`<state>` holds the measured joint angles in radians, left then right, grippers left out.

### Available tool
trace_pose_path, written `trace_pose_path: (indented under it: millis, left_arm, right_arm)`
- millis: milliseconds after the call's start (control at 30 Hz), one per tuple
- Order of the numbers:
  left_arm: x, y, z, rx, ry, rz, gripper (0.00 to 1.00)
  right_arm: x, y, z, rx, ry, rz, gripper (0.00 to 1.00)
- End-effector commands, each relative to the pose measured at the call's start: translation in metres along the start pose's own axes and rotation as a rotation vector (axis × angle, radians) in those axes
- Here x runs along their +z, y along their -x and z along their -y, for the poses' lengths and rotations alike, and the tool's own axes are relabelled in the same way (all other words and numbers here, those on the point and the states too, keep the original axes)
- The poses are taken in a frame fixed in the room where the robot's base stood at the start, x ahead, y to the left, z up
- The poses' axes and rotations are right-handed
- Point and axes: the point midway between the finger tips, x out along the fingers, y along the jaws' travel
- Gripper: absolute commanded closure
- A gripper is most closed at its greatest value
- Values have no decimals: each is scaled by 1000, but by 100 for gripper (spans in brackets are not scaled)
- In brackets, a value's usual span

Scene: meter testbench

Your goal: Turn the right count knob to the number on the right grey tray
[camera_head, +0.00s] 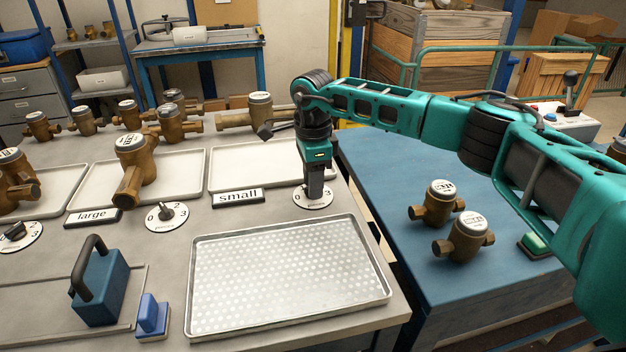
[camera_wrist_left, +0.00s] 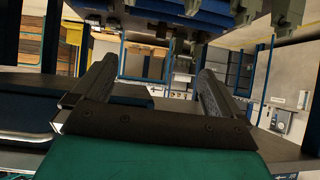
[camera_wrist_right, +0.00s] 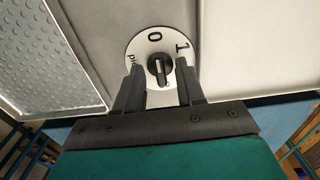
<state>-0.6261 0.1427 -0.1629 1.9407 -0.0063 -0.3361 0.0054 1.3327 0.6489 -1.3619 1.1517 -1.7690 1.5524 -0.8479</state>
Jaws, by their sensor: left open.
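The right count knob (camera_wrist_right: 160,68) is dark and stands on a white round dial (camera_head: 313,197) marked with numbers. In the right wrist view, 0 and 1 show on the dial; its near side is partly hidden. My right gripper (camera_wrist_right: 160,82) points down at it, its fingers on either side of the knob with visible gaps. The right grey tray (camera_head: 230,178) lies behind the "small" sign (camera_head: 238,197); its visible part is bare, and my arm hides some of it. My left gripper (camera_wrist_left: 155,88) is open and empty, away from the bench.
A middle knob (camera_head: 167,213) and left knob (camera_head: 14,233) are on the bench. A perforated metal tray (camera_head: 285,275) lies in front. A brass meter (camera_head: 134,160) is on the middle tray (camera_head: 180,177). Two meters (camera_head: 438,200) (camera_head: 465,237) stand on the blue table (camera_head: 480,290).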

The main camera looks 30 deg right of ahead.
Motion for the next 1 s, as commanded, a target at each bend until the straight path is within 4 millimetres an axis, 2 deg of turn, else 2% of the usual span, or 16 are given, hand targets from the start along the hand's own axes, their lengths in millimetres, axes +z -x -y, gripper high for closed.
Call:
trace_pose_path:
  millis: [167, 400, 600, 800, 1000]
  left_arm:
    - [1, 0, 0, 0, 0, 2, 0]
    - [1, 0, 0, 0, 0, 2, 0]
    - [1, 0, 0, 0, 0, 2, 0]
    - [1, 0, 0, 0, 0, 2, 0]
    - [0, 0, 0, 0, 0, 1, 0]
  right_arm:
    - [0, 23, 1, -5, -1, 2, 62]
    - [0, 77, 1, -6, 0, 3, 62]
    - [0, 112, 1, -3, 0, 2, 62]
    - [0, 127, 0, -1, 1, 1, 62]
    - [0, 128, 0, 0, 1, 0, 62]
